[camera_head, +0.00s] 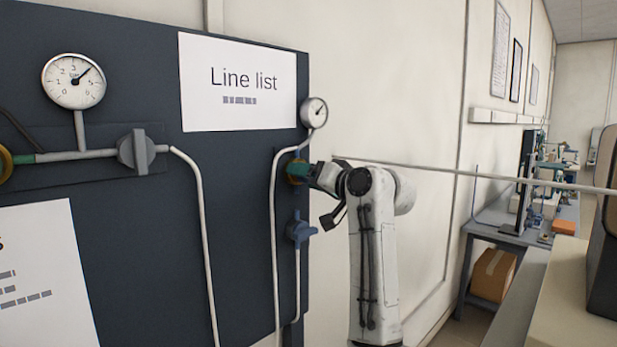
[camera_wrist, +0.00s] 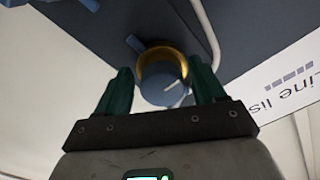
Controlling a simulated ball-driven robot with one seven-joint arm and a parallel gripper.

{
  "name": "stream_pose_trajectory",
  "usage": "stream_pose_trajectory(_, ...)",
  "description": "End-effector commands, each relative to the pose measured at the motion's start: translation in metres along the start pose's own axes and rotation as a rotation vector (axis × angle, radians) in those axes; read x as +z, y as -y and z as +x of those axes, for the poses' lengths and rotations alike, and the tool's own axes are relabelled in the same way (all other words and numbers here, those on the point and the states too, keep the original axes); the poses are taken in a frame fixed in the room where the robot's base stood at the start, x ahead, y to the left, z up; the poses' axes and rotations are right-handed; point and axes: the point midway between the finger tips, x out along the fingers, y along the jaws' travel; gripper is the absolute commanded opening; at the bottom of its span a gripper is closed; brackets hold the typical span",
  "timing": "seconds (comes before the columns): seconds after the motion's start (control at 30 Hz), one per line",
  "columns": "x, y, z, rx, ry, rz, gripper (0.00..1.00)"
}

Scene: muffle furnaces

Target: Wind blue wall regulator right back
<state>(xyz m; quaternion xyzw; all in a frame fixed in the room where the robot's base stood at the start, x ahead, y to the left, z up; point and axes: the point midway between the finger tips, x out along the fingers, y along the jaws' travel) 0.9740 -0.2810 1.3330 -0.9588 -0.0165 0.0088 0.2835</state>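The blue regulator knob (camera_wrist: 160,86) shows in the wrist view, with a white mark on its face slanting up to the right. A brass ring (camera_wrist: 158,53) sits behind it. My gripper (camera_wrist: 160,66) has green fingers on either side of the knob, with a narrow gap at the left; contact at the right is unclear. In the head view my gripper (camera_head: 298,170) is at the right edge of the dark panel, and it hides most of the knob. A small round gauge (camera_head: 314,112) sits just above, its needle pointing up and right.
A blue valve (camera_head: 300,229) sits on the pipe below my gripper. The dark panel (camera_head: 240,190) carries a "Line list" sheet (camera_head: 237,82), a larger gauge (camera_head: 74,81) and a grey valve (camera_head: 138,151). A thin horizontal pipe (camera_head: 470,174) runs right. A bench (camera_head: 510,228) stands farther right.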

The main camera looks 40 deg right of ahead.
Motion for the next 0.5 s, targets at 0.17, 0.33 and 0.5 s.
stream_pose_trajectory(0.17,-0.002,0.001,-0.001,-0.001,-0.004,0.000,0.74)
stream_pose_trajectory(0.33,-0.003,0.001,-0.004,-0.001,-0.006,0.000,0.74)
stream_pose_trajectory(0.5,-0.001,-0.001,-0.025,0.000,-0.008,-0.002,0.74)
